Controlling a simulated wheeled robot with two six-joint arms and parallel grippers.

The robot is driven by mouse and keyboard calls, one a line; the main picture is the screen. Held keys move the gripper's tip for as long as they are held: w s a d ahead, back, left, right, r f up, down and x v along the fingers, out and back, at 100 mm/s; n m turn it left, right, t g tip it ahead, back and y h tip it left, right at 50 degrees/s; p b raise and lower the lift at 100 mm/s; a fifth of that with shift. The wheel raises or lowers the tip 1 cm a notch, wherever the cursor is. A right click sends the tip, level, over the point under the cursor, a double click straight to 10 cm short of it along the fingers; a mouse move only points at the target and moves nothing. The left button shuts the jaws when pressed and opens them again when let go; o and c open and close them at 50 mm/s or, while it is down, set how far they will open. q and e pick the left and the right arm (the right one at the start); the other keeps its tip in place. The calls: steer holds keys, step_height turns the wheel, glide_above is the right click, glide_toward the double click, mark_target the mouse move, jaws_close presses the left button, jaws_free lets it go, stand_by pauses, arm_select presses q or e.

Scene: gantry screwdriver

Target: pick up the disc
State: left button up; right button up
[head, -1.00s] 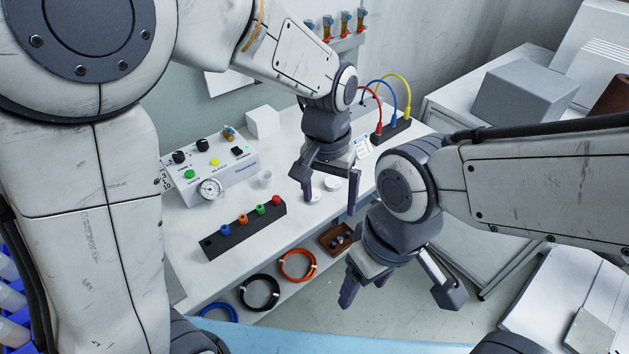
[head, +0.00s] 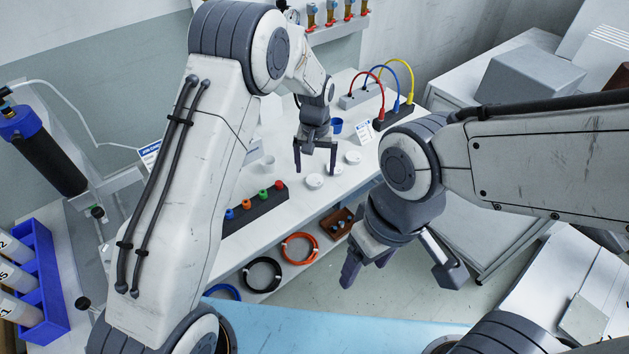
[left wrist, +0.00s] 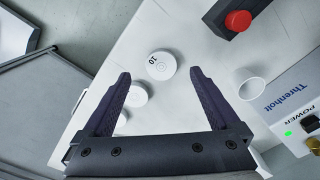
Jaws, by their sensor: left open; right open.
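Three white discs stand in a row on the white bench: a near one (head: 314,181), a middle one (head: 333,169) and a far one (head: 353,157). The left wrist view shows a disc with a dark marking (left wrist: 161,65) between and just beyond my fingertips. A second disc (left wrist: 137,94) shows beside the picture-left finger, and a third is partly hidden behind that finger. My left gripper (head: 316,172) is open and empty, pointing down over the discs; its exact height is unclear. My right gripper (head: 400,275) is open and empty, in front of the bench's edge.
A white cup (head: 265,165) and a black block with coloured knobs (head: 257,207) stand left of the discs. A blue cup (head: 336,126) and a block with cable plugs (head: 393,118) stand behind. Cable coils (head: 299,249) lie on the lower shelf.

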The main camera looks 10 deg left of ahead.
mark_target(315, 180)
arm_select(q)
steer(key=f, duration=0.4)
steer(key=shift+w+f, duration=0.25)
steer(key=shift+f, duration=0.1)
steer(key=c, duration=1.5)
steer(key=shift+r, duration=0.1)
